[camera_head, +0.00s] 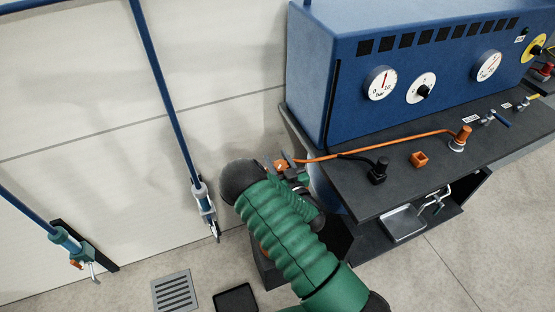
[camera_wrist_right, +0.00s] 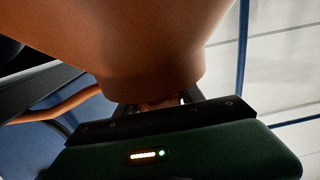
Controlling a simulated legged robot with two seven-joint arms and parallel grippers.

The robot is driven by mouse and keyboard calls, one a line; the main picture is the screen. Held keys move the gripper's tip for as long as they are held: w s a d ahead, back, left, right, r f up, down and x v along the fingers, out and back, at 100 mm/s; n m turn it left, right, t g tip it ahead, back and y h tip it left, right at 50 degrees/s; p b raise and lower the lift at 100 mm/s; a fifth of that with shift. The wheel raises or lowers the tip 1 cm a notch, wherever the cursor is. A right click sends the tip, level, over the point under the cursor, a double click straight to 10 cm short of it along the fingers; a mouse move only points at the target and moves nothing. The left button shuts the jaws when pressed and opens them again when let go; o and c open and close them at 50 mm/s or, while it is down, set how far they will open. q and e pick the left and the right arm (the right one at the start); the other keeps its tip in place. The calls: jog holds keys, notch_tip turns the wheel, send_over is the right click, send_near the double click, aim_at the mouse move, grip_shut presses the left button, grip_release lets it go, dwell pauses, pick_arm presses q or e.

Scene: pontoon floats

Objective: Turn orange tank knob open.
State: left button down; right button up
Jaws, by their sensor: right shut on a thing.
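My left gripper is not in view.
A blue panel (camera_head: 340,80) with gauges stands on a dark bench (camera_head: 375,200) at right. An orange hose (camera_head: 380,146) crosses the bench. Blue pipes with valves (camera_head: 204,205) run along the pale wall. A floor drain (camera_head: 174,291) and black tray (camera_head: 236,298) lie below.

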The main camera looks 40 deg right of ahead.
jog(key=shift+w+r, duration=0.1)
jog(key=shift+r, duration=0.05)
jog(key=o, duration=1.4)
